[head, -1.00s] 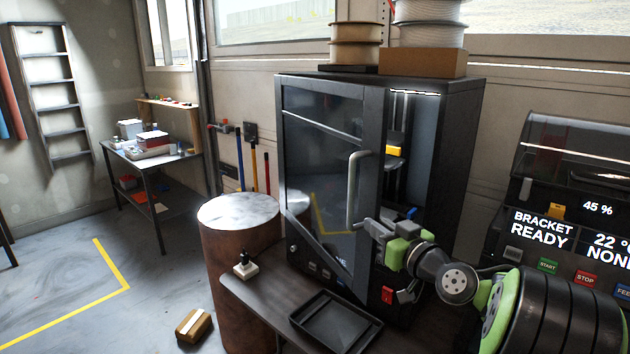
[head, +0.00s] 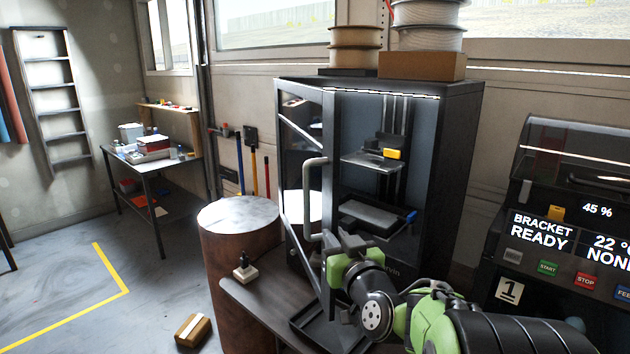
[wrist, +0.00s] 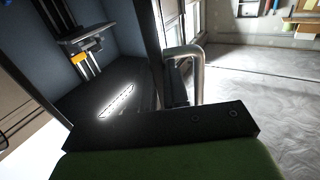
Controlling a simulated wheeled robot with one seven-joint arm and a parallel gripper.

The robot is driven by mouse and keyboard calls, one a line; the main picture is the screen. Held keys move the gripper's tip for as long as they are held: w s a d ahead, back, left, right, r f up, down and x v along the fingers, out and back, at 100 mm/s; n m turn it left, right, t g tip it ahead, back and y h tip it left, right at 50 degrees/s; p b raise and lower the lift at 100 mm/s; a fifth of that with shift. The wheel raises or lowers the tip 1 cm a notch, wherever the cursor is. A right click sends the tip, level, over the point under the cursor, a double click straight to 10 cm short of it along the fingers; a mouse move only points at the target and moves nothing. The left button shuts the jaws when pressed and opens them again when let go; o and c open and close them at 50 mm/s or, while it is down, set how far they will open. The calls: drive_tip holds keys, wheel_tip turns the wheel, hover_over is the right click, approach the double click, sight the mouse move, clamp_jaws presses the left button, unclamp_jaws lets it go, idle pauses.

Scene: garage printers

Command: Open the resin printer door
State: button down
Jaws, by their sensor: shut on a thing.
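The resin printer (head: 455,170) is a tall black cabinet on a dark bench. Its glass door (head: 330,125) is hinged at the left and stands well open, swung out toward me. The grey bar handle (head: 308,195) runs upright on the door and also shows in the wrist view (wrist: 199,75). My gripper (head: 335,243) is shut on the handle near its lower end; the fingers partly hide the grip. Inside the printer, the build plate (head: 370,163), a yellow part and a vat (head: 380,215) are in plain view.
A black tray (head: 312,335) lies on the bench below the door, partly hidden by my arm. A rusty drum (head: 235,285) stands close at the left. A second printer (head: 570,215) with a display is at the right. Spools (head: 428,25) sit on top.

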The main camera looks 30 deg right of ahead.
drive_tip(key=a, duration=0.1)
drive_tip(key=a+p, duration=0.1)
drive_tip(key=h+p, duration=0.1)
drive_tip(key=shift+w+a+r+m, duration=0.15)
drive_tip(key=shift+w+a+m, duration=0.15)
drive_tip(key=shift+w+a, duration=0.1)
drive_tip(key=c, duration=1)
unclamp_jaws()
drive_tip(key=shift+c, duration=0.2)
